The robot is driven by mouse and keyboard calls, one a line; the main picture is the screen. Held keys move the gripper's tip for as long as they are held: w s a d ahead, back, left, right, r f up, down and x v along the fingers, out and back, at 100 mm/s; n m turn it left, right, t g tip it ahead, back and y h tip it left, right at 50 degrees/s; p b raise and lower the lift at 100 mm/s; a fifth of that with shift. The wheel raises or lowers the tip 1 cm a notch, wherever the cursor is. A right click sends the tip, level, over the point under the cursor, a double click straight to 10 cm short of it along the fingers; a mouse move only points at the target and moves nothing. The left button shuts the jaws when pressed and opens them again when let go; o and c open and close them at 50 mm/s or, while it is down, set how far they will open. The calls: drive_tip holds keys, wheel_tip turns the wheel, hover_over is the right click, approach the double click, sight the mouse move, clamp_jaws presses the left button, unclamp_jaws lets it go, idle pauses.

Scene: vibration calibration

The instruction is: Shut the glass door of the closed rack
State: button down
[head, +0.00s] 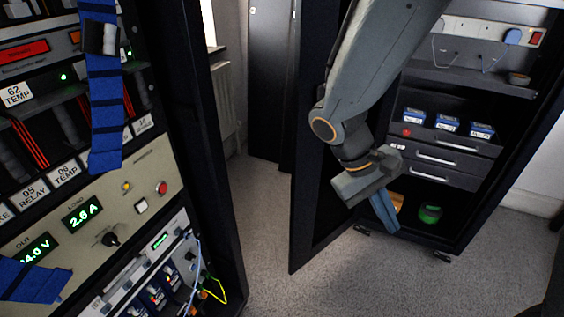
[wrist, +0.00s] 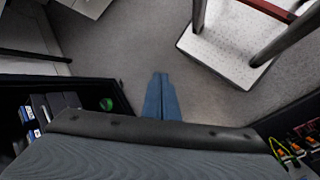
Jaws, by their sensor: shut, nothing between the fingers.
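A tall dark rack (head: 478,190) stands at the right in the head view with its interior exposed. A dark-framed door (head: 308,215) stands open, swung outward on the rack's left side; whether its pane is glass I cannot tell. My gripper (head: 384,212) hangs from the arm just right of the door, in front of the rack's lower opening, its blue fingers shut and empty. My arm hides part of the door and rack. In the wrist view my gripper (wrist: 160,82) points over bare floor, and the rack interior (wrist: 45,105) shows at the lower left.
An instrument rack (head: 225,230) with displays and loose cables stands close on the left. Carpet (head: 350,280) is clear between the racks. The right rack holds drawers (head: 440,155), blue boxes (head: 447,124) and a green roll (head: 430,213). A white-topped piece (wrist: 225,45) stands at the wrist view's upper right.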

drive_tip(key=w+a+f+n+t+h+b, duration=0.2)
drive_tip(key=w+a+n+t+h+b, duration=0.25)
drive_tip(key=w+a+t, duration=0.65)
drive_tip(key=w+a+n+t+y+b, duration=0.1)
drive_tip(key=w+a+n+t, duration=0.15)
drive_tip(key=a, duration=0.75)
drive_tip(key=w+a+n+t+y+b, duration=0.15)
drive_tip(key=a+t, duration=0.25)
drive_tip(key=a, duration=0.6)
drive_tip(key=w+d+p, duration=0.1)
drive_tip(key=w+d, duration=0.5)
drive_tip(key=d, duration=0.1)
drive_tip(key=shift+w+d+r, duration=0.15)
drive_tip(key=shift+w+d, duration=0.05)
drive_tip(key=shift+w, duration=0.15)
drive_tip(key=shift+s+t+y, duration=0.1)
drive_tip(key=shift+t+y, duration=0.15)
drive_tip(key=shift+y, duration=0.05)
